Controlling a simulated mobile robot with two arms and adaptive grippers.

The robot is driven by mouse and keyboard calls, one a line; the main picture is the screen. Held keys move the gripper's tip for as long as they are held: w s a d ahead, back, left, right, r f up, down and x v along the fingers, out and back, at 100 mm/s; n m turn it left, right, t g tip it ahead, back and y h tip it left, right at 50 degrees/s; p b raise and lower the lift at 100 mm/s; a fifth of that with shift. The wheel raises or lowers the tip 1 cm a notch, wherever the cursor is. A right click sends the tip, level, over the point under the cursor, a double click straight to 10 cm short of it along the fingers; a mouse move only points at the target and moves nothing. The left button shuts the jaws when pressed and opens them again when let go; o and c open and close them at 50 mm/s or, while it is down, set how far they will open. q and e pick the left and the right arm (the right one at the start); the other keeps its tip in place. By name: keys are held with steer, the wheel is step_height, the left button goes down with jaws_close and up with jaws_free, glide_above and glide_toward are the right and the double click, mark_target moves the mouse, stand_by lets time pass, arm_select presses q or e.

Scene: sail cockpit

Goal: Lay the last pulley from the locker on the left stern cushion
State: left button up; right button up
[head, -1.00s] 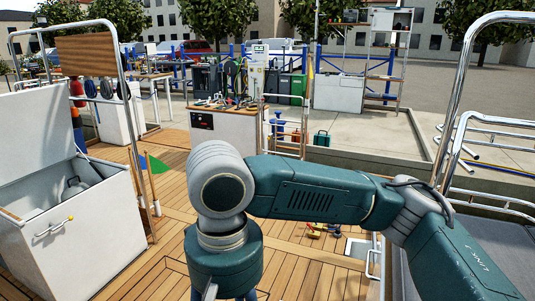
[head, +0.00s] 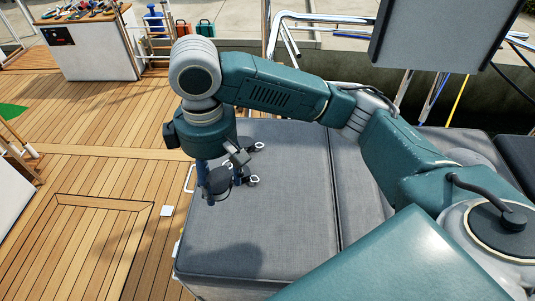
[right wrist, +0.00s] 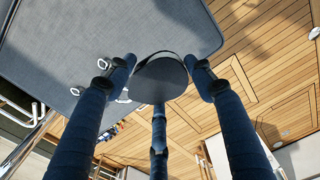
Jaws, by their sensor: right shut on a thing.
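My right gripper (head: 216,188) points down over the front-left part of a grey stern cushion (head: 285,240). Its blue fingers are shut on a dark round pulley (head: 217,181). In the right wrist view the pulley (right wrist: 160,78) shows as a flat dark disc between the fingers (right wrist: 158,85). It looks held above the cushion; the exact gap is hard to tell. Two other pulleys lie on the cushion just right of the gripper, their bright shackles showing: one farther back (head: 255,147) and one nearer (head: 249,181), both partly hidden. My left gripper is out of view.
A seam separates this cushion from another grey one (head: 362,195) on the right. Wooden deck (head: 100,185) with a hatch outline lies to the left. The workbench (head: 95,50) stands beyond it. The front of the cushion is clear.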

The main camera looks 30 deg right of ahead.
steer(key=n+p, duration=0.1)
steer(key=d+r+n+p, duration=0.1)
steer(key=shift+w+d+r+p, duration=0.1)
steer(key=shift+w+d+p, duration=0.1)
steer(key=shift+w+p, duration=0.15)
glide_above(233, 221)
step_height(233, 221, down, 15)
steer(key=shift+r, duration=0.15)
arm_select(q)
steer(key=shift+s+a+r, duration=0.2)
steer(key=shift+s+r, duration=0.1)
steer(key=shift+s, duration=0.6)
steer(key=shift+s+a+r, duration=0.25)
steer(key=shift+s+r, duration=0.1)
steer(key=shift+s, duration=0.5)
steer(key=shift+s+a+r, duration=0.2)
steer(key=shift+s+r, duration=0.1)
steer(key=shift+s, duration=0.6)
arm_select(e)
steer(key=shift+f, duration=2.35)
steer(key=o, duration=1.3)
steer(key=shift+f, duration=0.15)
steer(key=shift+c, duration=0.2)
arm_select(q)
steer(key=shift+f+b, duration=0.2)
steer(key=shift+b, duration=0.1)
arm_select(e)
step_height(233, 221, up, 12)
steer(key=shift+r, duration=0.2)
